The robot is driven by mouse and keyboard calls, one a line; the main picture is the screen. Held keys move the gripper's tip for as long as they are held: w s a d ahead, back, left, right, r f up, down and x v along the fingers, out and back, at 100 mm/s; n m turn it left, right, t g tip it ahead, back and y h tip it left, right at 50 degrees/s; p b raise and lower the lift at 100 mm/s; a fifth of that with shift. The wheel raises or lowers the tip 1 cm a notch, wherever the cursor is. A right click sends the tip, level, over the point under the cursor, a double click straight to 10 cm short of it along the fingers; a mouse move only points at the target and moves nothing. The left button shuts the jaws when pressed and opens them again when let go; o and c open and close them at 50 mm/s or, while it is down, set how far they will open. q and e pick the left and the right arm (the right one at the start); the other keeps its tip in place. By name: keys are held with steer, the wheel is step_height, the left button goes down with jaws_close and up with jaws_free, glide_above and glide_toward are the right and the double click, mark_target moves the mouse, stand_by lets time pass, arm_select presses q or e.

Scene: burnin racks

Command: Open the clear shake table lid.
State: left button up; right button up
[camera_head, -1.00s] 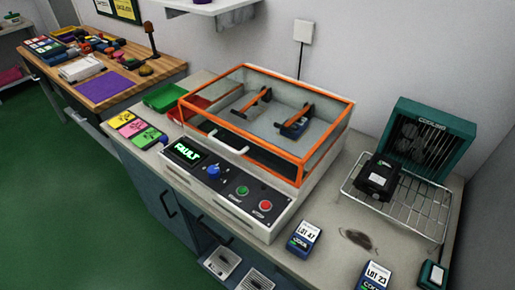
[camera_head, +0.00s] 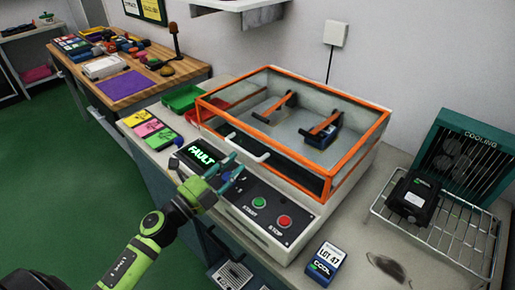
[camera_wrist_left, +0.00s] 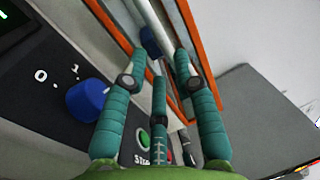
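The shake table's clear lid (camera_head: 360,145) has an orange frame and lies closed over the tray with its clamps. Its pale bar handle (camera_head: 248,148) is on the front side; the bar also shows in the left wrist view (camera_wrist_left: 149,22), running between and beyond my fingertips. My left gripper (camera_head: 232,168) has teal fingers and is over the control panel, just in front of the handle. In the left wrist view the gripper (camera_wrist_left: 160,58) is open, fingers spread, with no clear grip on the bar. I cannot tell whether they touch. My right gripper is out of view.
The panel has a lit FAULT display (camera_head: 200,154), a blue knob (camera_wrist_left: 88,100), a green button (camera_head: 259,203) and a red button (camera_head: 285,221). A LOT 47 box (camera_head: 325,262) lies in front. A wire rack (camera_head: 447,238) and a cooling fan (camera_head: 475,150) stand at right.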

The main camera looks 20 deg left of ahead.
mark_target(243, 149)
arm_select(q)
steer(key=shift+w+r, duration=0.35)
steer(key=shift+r, duration=0.2)
steer(key=p+x, duration=0.1)
steer(key=x, duration=0.2)
steer(key=shift+w+f, duration=0.15)
steer(key=shift+w+d+p, duration=0.2)
steer(key=shift+w+p, duration=0.1)
steer(key=shift+w, duration=0.15)
steer(key=shift+c, duration=0.9)
jaws_close()
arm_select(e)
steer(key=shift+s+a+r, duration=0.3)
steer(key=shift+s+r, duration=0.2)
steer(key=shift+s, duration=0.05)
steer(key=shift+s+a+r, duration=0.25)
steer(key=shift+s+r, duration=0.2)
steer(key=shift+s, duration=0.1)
